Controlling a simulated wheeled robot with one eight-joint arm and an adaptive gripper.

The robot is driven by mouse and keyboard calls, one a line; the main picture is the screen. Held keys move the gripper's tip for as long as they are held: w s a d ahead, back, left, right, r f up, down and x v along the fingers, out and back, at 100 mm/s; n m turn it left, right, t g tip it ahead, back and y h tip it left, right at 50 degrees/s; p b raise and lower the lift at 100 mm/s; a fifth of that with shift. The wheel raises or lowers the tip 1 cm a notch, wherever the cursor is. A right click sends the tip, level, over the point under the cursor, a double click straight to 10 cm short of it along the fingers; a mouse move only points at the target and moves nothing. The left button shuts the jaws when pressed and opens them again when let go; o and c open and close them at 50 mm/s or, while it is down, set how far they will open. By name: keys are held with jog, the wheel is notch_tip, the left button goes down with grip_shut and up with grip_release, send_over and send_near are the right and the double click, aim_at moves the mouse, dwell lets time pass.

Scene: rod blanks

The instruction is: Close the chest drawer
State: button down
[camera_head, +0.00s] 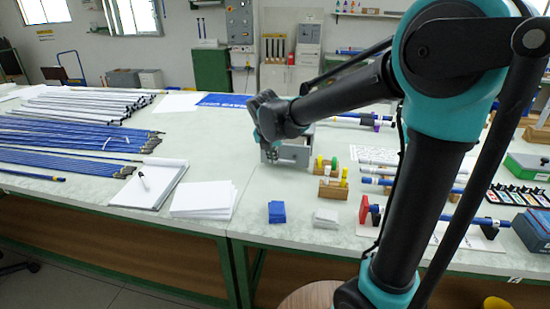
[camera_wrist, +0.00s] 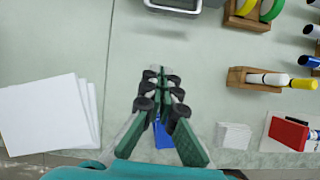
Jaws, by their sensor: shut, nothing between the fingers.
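A small grey chest (camera_head: 295,152) stands on the table in the head view, partly hidden behind my gripper and forearm. In the wrist view only a grey rounded edge of the chest drawer (camera_wrist: 173,10) shows, cut off by the top of the picture. How far the drawer stands out I cannot tell. My gripper (camera_wrist: 160,76) is shut and empty, with bare tabletop between its tips and that grey edge. In the head view my gripper (camera_head: 270,154) hangs at the near left of the chest; whether it touches there is unclear.
Wooden holders (camera_head: 331,188) with coloured pieces stand right of the chest. A blue pad stack (camera_head: 276,212) and a white pad stack (camera_head: 326,218) lie at the near edge. White paper sheets (camera_head: 203,199) and blue rods (camera_head: 70,140) lie left. Bare tabletop lies between papers and chest.

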aim_at(286, 150)
jog(key=shift+n, duration=0.4)
jog(key=x, duration=0.9)
jog(key=shift+w+a+f, duration=0.2)
jog(key=shift+w+a, duration=0.2)
jog(key=shift+w, duration=0.15)
jog(key=w, duration=0.3)
jog(key=shift+d+r, duration=0.15)
jog(key=shift+d, duration=0.15)
jog(key=shift+w+d+r, duration=0.1)
jog(key=shift+w+r, duration=0.05)
jog(key=shift+w, duration=0.3)
jog(key=shift+w, duration=0.2)
jog(key=w, duration=0.3)
jog(key=w+d, duration=0.1)
jog(key=w, duration=0.2)
jog(key=w+d, duration=0.1)
jog(key=w, duration=0.3)
jog(key=shift+w, duration=0.1)
jog(key=shift+r, duration=0.1)
